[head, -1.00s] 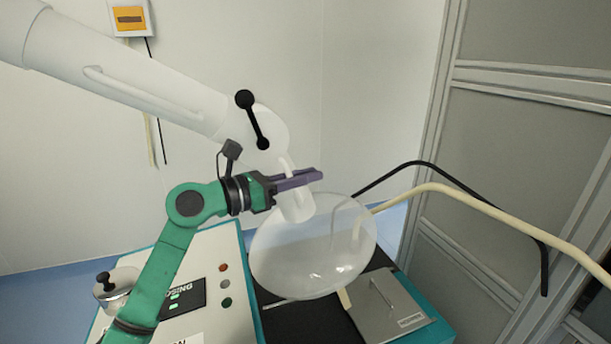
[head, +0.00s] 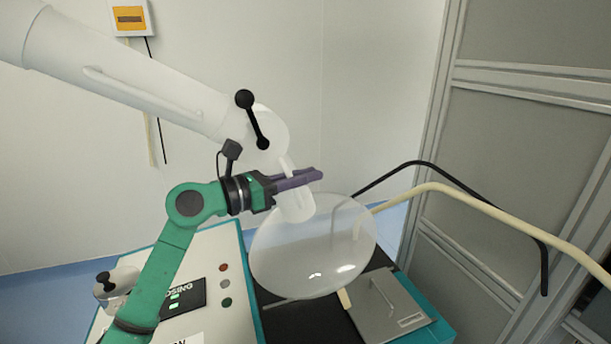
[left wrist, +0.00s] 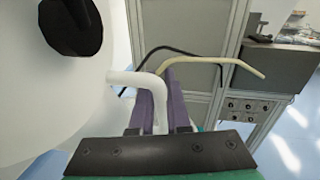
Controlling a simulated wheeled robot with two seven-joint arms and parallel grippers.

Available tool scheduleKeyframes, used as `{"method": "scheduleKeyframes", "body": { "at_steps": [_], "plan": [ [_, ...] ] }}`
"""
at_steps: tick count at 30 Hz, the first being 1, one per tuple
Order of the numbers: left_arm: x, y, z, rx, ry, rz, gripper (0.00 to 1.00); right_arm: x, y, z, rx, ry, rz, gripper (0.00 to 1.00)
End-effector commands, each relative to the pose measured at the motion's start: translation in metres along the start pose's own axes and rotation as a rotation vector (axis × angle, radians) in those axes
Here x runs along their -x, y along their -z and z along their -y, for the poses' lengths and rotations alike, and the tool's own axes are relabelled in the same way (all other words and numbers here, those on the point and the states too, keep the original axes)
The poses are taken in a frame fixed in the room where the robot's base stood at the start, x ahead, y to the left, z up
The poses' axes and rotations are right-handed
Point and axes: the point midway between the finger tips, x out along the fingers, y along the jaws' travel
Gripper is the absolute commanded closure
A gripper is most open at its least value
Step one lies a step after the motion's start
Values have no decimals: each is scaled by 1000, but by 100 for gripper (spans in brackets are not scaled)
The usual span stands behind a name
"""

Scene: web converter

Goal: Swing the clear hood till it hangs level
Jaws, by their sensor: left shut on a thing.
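The clear hood (head: 312,250) is a round transparent dish at the end of the white extraction arm (head: 150,85). In the head view it hangs tilted above the black top of the machine. My left gripper (head: 300,179), on a green arm with purple fingers, is at the white neck just above the hood. In the left wrist view its fingers (left wrist: 162,105) are shut on the white bent handle (left wrist: 140,80), which passes between them. The hood's rim is not clear in the wrist view. My right gripper is not in view.
A black hose and a cream hose (head: 470,196) arch at the right, before grey cabinet panels (head: 530,140).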

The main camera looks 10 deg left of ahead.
Motion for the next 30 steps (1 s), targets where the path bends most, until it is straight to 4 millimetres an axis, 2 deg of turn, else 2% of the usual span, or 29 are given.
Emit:
{"method": "scheduleKeyframes", "body": {
  "at_steps": [9,18,21,29,30],
  "plan": [
    [2,-1,0,-6,-2,-15,100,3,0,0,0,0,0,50],
    [21,11,-6,-55,-23,-263,100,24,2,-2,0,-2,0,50],
    [25,16,-6,-59,-25,-308,100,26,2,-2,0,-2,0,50],
    [25,18,-6,-58,-25,-311,100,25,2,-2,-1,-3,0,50],
    [25,18,-6,-58,-25,-311,74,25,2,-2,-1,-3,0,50]
  ]
}}
